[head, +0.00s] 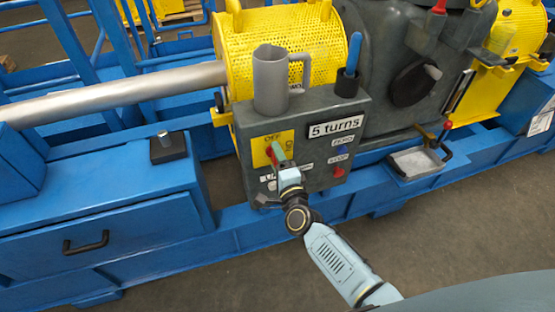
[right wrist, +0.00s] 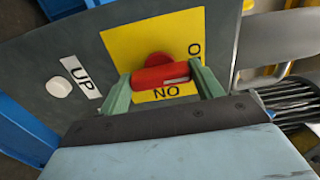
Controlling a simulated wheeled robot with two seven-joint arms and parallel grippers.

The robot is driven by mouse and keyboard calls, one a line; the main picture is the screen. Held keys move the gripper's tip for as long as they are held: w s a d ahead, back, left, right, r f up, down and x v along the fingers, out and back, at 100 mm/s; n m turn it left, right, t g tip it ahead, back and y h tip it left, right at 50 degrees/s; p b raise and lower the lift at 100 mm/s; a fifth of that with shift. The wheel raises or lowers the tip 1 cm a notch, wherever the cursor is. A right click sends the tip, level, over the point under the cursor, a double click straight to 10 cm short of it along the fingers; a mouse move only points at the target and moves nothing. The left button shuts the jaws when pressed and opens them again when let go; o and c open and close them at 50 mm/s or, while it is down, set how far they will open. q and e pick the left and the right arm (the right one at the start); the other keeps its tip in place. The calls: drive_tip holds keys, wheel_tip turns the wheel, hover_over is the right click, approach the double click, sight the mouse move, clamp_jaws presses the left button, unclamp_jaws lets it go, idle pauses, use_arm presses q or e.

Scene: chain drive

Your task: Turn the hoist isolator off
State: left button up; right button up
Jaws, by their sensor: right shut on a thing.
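The hoist isolator is a red handle (right wrist: 152,79) on a yellow plate (right wrist: 120,46) on the front of a dark grey control box (head: 232,128). The plate also shows in the head view (head: 261,150), with OFF lettering at its top. My right gripper (head: 277,158) is at the plate and covers most of the handle there. In the right wrist view its two green fingers (right wrist: 163,82) are shut on the handle, one at each end. Lettering on the plate is partly hidden behind the handle and a finger. My left gripper is not in view.
A grey jug (head: 270,82) and a dark holder with a blue-handled tool (head: 350,65) stand on the box. A red button (head: 338,171) and a "5 turns" label (head: 335,127) are to the right. A white button (right wrist: 59,88) is beside the UP label. Blue framework surrounds the box.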

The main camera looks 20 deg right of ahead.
drive_tip(key=o, duration=1)
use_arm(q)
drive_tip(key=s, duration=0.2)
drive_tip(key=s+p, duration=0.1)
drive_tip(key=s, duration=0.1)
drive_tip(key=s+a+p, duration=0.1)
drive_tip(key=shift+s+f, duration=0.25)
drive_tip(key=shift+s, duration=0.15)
use_arm(e)
drive_tip(key=s, duration=1.3)
drive_tip(key=shift+s+d, duration=0.2)
drive_tip(key=shift+s, duration=0.05)
drive_tip(key=shift+f, duration=0.1)
